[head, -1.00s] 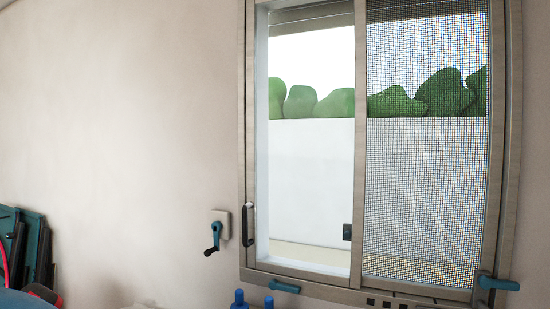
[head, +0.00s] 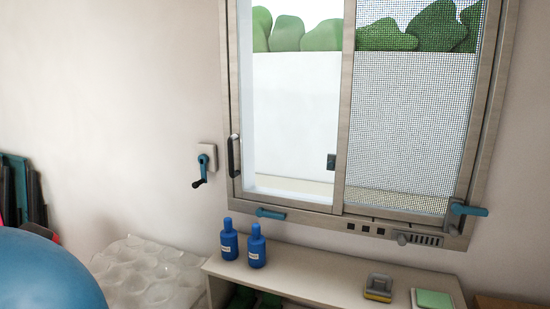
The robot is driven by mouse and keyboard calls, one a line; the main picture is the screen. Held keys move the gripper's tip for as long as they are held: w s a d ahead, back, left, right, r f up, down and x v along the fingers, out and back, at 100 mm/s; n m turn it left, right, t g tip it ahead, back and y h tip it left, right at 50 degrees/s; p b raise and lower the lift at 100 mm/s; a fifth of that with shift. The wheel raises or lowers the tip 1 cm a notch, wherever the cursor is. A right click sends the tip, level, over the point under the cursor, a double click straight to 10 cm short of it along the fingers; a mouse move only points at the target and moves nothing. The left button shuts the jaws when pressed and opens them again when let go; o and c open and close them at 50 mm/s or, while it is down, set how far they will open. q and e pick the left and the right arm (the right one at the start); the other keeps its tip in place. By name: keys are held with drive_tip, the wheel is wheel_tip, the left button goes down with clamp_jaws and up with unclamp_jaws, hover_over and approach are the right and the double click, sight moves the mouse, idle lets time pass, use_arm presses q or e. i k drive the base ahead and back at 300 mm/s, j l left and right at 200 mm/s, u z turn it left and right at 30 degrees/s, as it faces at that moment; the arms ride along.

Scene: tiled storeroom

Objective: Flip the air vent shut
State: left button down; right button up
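The air vent (head: 426,240) is a short row of dark slots in the lower right of the window frame, in the head view. A grey round knob (head: 402,239) sits at its left end. I cannot tell from here whether the vent is open or shut. Several small dark square holes (head: 365,228) lie in the frame to its left. Neither of my grippers is in view.
A teal lever (head: 468,209) is above the vent, and another teal handle (head: 270,213) is on the sill. A crank (head: 203,166) is on the wall. Below, a shelf (head: 325,279) holds two blue bottles (head: 229,241). A blue ball (head: 50,272) is at left.

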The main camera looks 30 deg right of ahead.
sight(401, 236)
drive_tip(key=z, duration=2.05)
